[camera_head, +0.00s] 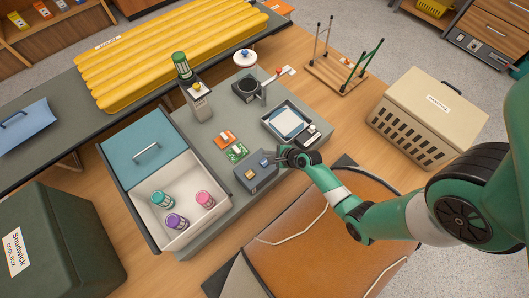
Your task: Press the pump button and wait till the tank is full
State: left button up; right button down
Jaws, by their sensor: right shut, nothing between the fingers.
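My right gripper (283,158) is shut and empty, pointing left just above and right of a dark grey box (257,180) with small yellow and blue parts on its top. I cannot tell if it touches the box. A grey post-like unit (198,106) with a yellow button (197,87) stands farther back on the grey counter. Beside it is an upright clear, dark-looking canister with a green top (181,63). I cannot tell which part is the pump's tank, or its fill level. My left gripper is out of view.
A white bin (150,208) with several colored canisters and a teal lid (150,143) stands left. Orange and green packets (224,138), a scale-like tray (286,122) and a burner-like device (247,88) are on the counter. A cream crate (430,113) stands right.

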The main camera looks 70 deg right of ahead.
aim_at(262, 160)
notch_tip(262, 160, down, 4)
jog(key=b, duration=0.3)
jog(key=shift+f, duration=0.15)
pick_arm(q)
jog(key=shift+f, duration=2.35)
pick_arm(e)
jog(key=shift+f, duration=0.4)
pick_arm(q)
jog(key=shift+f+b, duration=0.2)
jog(key=shift+b, duration=0.2)
pick_arm(e)
jog(key=shift+f, duration=0.45)
pick_arm(q)
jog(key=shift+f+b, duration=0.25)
jog(key=shift+b, duration=0.05)
pick_arm(e)
jog(key=shift+f, duration=0.4)
pick_arm(q)
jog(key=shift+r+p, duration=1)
jog(key=shift+p, duration=0.05)
pick_arm(e)
jog(key=shift+r, duration=0.9)
